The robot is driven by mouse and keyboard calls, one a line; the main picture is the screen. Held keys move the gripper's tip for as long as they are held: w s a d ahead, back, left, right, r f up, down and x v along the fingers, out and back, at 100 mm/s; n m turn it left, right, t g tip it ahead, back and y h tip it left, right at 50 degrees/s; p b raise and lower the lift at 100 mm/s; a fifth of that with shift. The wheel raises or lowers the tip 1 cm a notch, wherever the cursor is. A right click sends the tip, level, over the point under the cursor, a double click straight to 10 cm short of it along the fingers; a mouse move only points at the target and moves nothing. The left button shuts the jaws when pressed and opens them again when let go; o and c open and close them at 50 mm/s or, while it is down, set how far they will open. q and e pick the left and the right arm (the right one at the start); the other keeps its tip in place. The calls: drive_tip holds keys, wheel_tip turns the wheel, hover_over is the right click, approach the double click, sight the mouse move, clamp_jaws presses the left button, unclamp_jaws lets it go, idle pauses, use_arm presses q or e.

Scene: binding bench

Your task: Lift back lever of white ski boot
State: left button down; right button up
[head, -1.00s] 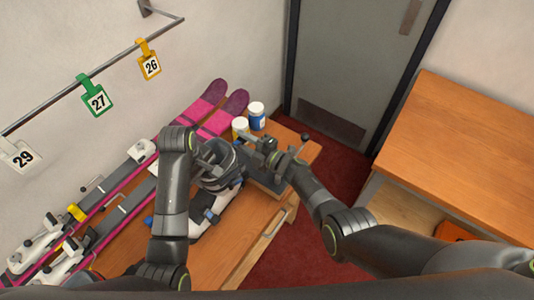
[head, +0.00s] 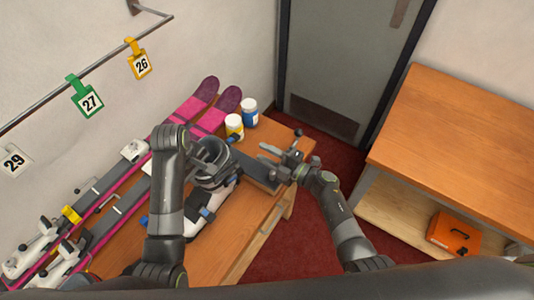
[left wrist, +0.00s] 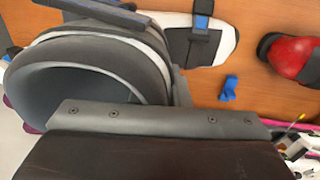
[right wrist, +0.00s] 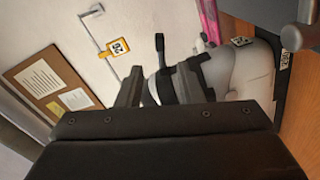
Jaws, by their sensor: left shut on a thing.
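The white ski boot (head: 222,192) stands on the wooden bench, with a grey cuff and dark liner. Its white foot part with a blue buckle shows in the left wrist view (left wrist: 182,30), and its pale shell shows in the right wrist view (right wrist: 258,75). My left gripper (head: 214,150) is shut on the boot's upper cuff rim.
Pink skis (head: 207,112) with bindings lie along the bench's wall side. A red rounded object (left wrist: 295,52) shows in the left wrist view. An orange case (head: 453,236) sits on a shelf at right.

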drive_tip(key=shift+d, duration=0.1)
drive_tip(key=v, duration=1.2)
drive_tip(key=shift+s, duration=0.1)
use_arm(q)
drive_tip(key=c, duration=1.3)
unclamp_jaws()
